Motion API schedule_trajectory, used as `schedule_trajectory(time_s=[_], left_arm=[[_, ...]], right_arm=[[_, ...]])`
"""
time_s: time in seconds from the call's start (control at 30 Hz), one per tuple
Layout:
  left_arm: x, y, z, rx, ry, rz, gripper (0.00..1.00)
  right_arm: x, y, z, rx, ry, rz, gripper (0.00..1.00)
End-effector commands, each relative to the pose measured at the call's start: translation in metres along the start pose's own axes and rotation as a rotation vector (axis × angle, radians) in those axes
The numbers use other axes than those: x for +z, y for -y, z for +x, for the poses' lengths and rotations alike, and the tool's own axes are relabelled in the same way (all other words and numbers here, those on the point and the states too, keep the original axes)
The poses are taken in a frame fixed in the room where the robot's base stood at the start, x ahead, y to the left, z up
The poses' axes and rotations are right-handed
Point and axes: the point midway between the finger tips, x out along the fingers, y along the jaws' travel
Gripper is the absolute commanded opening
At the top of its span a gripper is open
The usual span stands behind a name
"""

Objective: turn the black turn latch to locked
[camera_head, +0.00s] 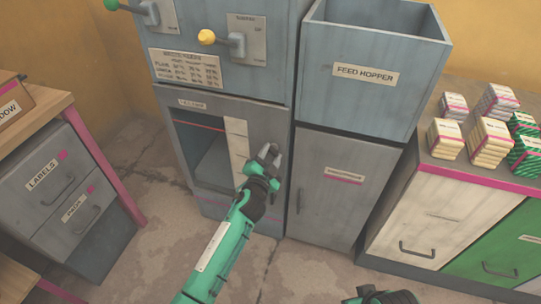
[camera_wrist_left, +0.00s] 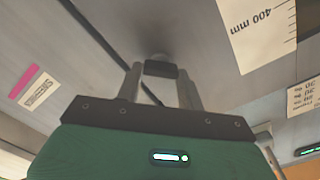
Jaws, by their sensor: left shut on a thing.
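The black turn latch (camera_wrist_left: 161,69) shows in the left wrist view as a short dark bar between my two grey fingers, in front of a round grey base. My left gripper (camera_wrist_left: 160,88) is shut on it. In the head view my left gripper (camera_head: 268,156) is at the right edge of the grey press cabinet's lower opening, and it hides most of the latch there. I cannot read the latch's turned position or any locked mark. Part of my right arm shows at the bottom edge of the head view, with no fingers visible.
The press cabinet (camera_head: 230,40) has a green-knobbed lever (camera_head: 112,5) and a yellow-knobbed lever (camera_head: 207,37) above. A feed hopper (camera_head: 378,100) stands to the right. Stacked packs (camera_head: 487,141) lie on the right counter. A drawer unit (camera_head: 60,190) stands left.

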Motion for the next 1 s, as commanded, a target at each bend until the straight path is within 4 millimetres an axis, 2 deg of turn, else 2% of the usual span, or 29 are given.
schedule_trajectory(time_s=[0.6, 1.0], left_arm=[[0.0007, -0.0027, 0.0001, 0.001, 0.0, 0.562, 0.15], [0.0013, -0.0037, -0.0001, 0.001, 0.0, 0.773, 0.15]], right_arm=[[-0.0028, 0.0003, -0.0053, 0.0, -0.01, 0.0, 0.36], [-0.0013, 0.0001, -0.0025, 0.0, -0.004, 0.0, 0.36]])
